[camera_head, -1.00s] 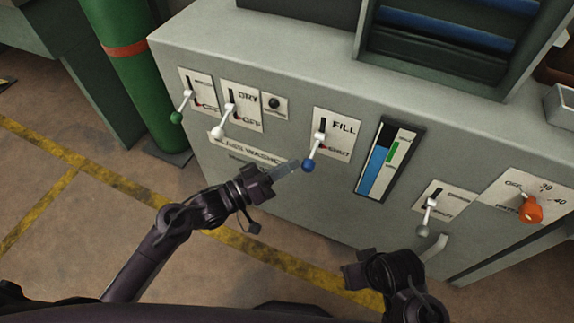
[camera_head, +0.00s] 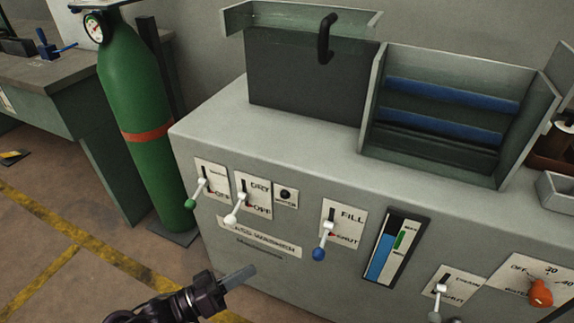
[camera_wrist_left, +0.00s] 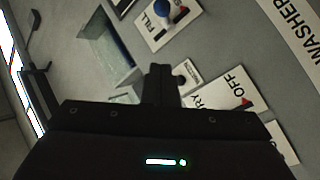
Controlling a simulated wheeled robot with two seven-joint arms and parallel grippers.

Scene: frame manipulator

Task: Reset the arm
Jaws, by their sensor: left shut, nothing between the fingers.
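My left gripper (camera_head: 240,278) is at the bottom of the head view, shut and empty, its grey fingers pointing up and right in front of the washer panel. It is below and left of the blue-knobbed FILL/SHUT lever (camera_head: 321,243) and apart from it. In the left wrist view my shut fingers (camera_wrist_left: 158,80) stand before the panel, and the blue knob (camera_wrist_left: 163,10) shows beyond them at the top. My right gripper does not show.
The grey washer cabinet (camera_head: 300,120) fills the right. Its front has a green-knobbed lever (camera_head: 193,201), a white-knobbed lever (camera_head: 234,216), a drain lever (camera_head: 438,300), an orange knob (camera_head: 541,293) and a level gauge (camera_head: 393,250). A green cylinder (camera_head: 125,95) stands left. Floor is clear at lower left.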

